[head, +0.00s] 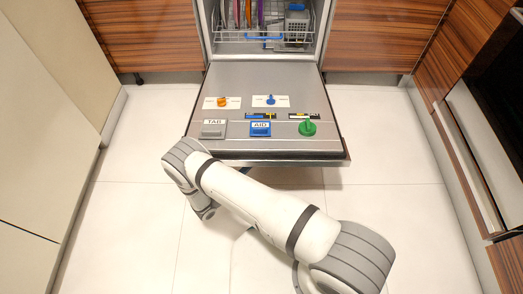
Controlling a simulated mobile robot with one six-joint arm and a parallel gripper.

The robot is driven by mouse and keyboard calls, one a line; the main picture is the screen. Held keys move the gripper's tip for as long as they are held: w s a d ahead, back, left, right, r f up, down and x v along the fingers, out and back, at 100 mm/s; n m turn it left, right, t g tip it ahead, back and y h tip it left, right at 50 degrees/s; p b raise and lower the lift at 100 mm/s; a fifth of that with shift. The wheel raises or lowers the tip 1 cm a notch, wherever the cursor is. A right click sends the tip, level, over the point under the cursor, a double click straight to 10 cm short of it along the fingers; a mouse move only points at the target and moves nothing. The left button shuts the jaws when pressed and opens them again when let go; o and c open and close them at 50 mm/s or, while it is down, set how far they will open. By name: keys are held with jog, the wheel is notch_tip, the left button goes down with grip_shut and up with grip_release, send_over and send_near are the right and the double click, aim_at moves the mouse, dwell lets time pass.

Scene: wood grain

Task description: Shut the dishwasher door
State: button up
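The dishwasher door (262,82) is folded down flat, its inner face up, and sticks out from the dishwasher (207,30) over the floor. Its front edge (300,160) is nearest me. The inner face carries an orange knob, a blue knob, a green knob and grey and blue latches. My arm reaches from the lower right to the door's front left corner. Its far end bends down just in front of that corner. My gripper is hidden below the arm and door edge, so its fingers and any contact with the door cannot be seen.
A dish rack (262,38) with several plates and a grey cutlery basket (297,24) is inside the dishwasher. Wood-grain cabinets (150,38) flank it. A pale cabinet stands at left and an oven (478,150) at right. The tiled floor (400,200) is clear on both sides.

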jog(key=b+x, duration=0.1)
jog(key=x, duration=0.6)
jog(key=shift+d, duration=0.1)
grip_shut()
jog(key=shift+s, duration=0.1)
